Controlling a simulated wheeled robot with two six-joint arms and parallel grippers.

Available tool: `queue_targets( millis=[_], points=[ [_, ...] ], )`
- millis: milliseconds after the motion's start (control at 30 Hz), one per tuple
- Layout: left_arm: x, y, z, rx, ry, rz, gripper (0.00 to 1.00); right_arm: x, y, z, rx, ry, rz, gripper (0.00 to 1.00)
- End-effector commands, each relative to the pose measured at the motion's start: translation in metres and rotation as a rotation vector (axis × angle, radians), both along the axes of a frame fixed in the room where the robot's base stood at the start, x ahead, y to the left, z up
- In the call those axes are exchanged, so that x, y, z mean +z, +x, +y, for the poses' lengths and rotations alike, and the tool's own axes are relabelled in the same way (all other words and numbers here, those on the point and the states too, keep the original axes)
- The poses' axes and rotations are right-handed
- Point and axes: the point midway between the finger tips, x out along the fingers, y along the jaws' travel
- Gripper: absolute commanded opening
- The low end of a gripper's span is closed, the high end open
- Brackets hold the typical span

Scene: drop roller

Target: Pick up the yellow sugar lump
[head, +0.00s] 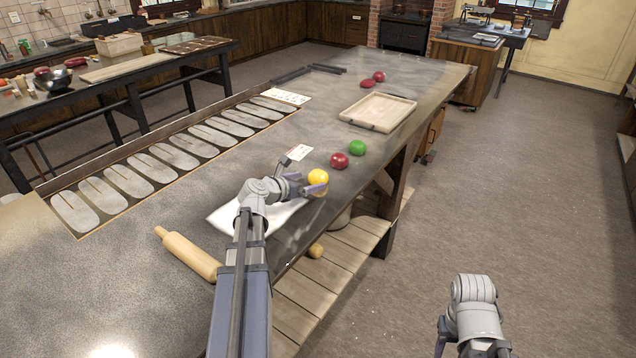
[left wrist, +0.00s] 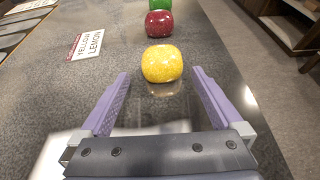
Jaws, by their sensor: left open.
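The yellow sugar lump (head: 318,177) is a shiny rounded ball on the grey counter near its right edge. My left gripper (head: 312,190) is beside it in the head view. In the left wrist view the yellow sugar lump (left wrist: 162,63) sits just beyond the fingertips of my left gripper (left wrist: 158,78), roughly centred between them. The purple fingers are open and empty. My right arm shows at the bottom right of the head view, over the floor, and its fingers (head: 440,346) are only partly in view.
A red lump (head: 340,160) and a green lump (head: 357,148) sit beyond the yellow one. A label card (left wrist: 90,42) reads "YELLOW LEMON". A rolling pin (head: 188,254) lies at the near edge. A wooden tray (head: 396,106) stands farther along the counter.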

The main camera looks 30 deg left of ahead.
Motion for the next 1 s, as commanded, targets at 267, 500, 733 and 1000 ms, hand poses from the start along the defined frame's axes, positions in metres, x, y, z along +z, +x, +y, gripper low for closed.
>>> queue_targets(
  millis=[267, 500, 733, 1000],
  points=[
    [-0.014, 0.038, -0.006, -0.001, 0.001, 0.0, 1.0, -0.014, 0.0, 0.0, 0.0, 0.0, 0.0, 0.5],
    [-0.013, 0.039, -0.007, 0.0, 0.0, 0.0, 1.0, -0.013, 0.0, 0.0, 0.0, 0.0, 0.0, 0.5],
    [-0.013, 0.039, -0.007, 0.0, 0.0, 0.0, 0.75, -0.013, 0.0, 0.0, 0.0, 0.0, 0.0, 0.5],
    [-0.013, 0.039, -0.007, 0.0, 0.0, 0.0, 0.45, -0.013, 0.0, 0.0, 0.0, 0.0, 0.0, 0.5]
  ],
)
